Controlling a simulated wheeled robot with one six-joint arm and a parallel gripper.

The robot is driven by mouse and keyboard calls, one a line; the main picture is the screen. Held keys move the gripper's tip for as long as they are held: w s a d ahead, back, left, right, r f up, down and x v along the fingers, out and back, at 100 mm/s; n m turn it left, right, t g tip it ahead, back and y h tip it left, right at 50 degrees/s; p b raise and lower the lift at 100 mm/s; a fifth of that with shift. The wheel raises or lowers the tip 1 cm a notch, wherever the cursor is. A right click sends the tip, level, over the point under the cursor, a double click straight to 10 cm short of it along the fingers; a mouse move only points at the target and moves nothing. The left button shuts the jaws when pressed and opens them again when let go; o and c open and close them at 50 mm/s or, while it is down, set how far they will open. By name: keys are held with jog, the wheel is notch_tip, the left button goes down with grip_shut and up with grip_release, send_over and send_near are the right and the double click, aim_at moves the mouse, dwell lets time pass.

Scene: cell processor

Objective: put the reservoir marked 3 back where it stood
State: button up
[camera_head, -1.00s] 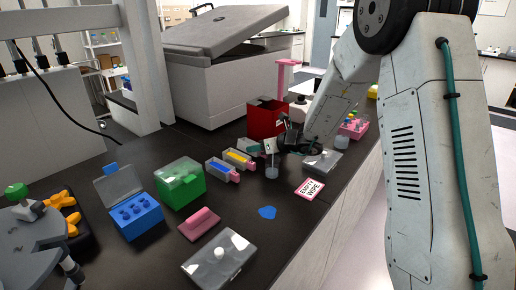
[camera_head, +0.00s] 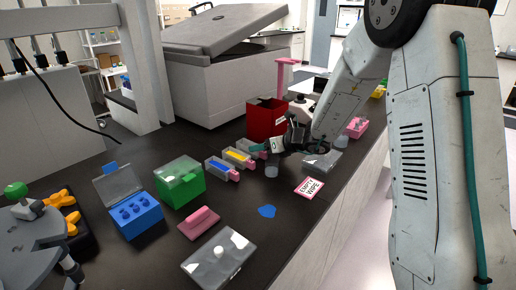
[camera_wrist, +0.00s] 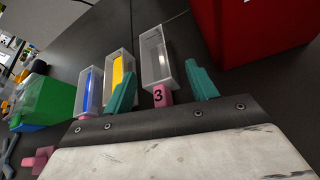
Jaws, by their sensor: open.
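The reservoir marked 3 (camera_wrist: 157,52) is a clear, empty-looking trough with a pink handle bearing a 3. It stands on the dark bench beside the yellow-filled reservoir (camera_wrist: 119,66), in line with the blue-filled one (camera_wrist: 90,92). In the head view my gripper (camera_head: 263,150) is low over the row's right end.
A red bin (camera_head: 264,118) stands close behind my gripper. An "empty wipe" card (camera_head: 309,187) and a blue patch (camera_head: 267,211) lie in front. A green box (camera_head: 180,184) stands left.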

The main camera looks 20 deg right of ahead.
jog(key=v, duration=0.5)
jog(key=shift+s+d, duration=0.1)
jog(key=shift+s, duration=0.05)
jog(key=s+a+r+n+g, duration=0.2)
jog(key=s+a+r+n, duration=0.15)
jog(key=s+n, duration=0.3)
jog(key=s+a+r+n+g, duration=0.3)
jog(key=s+r+n, duration=0.1)
jog(key=s+n, duration=0.25)
jog(key=s+a+r+n+g, duration=0.25)
jog(key=s+a+n, duration=0.2)
jog(key=s, duration=0.35)
jog(key=s+d+n+h, duration=0.4)
jog(key=s+n, duration=0.3)
jog(key=s, duration=0.2)
jog(key=s+d+r+n+g+h, duration=0.1)
jog(key=s+d+n+h, duration=0.2)
jog(key=s, duration=0.7)
jog(key=d+n, duration=0.2)
jog(key=n, duration=0.2)
jog(key=shift+s+d+h, duration=0.25)
jog(key=shift+d+h, duration=0.1)
jog(key=shift+h, duration=0.05)
jog(key=shift+r, duration=0.1)
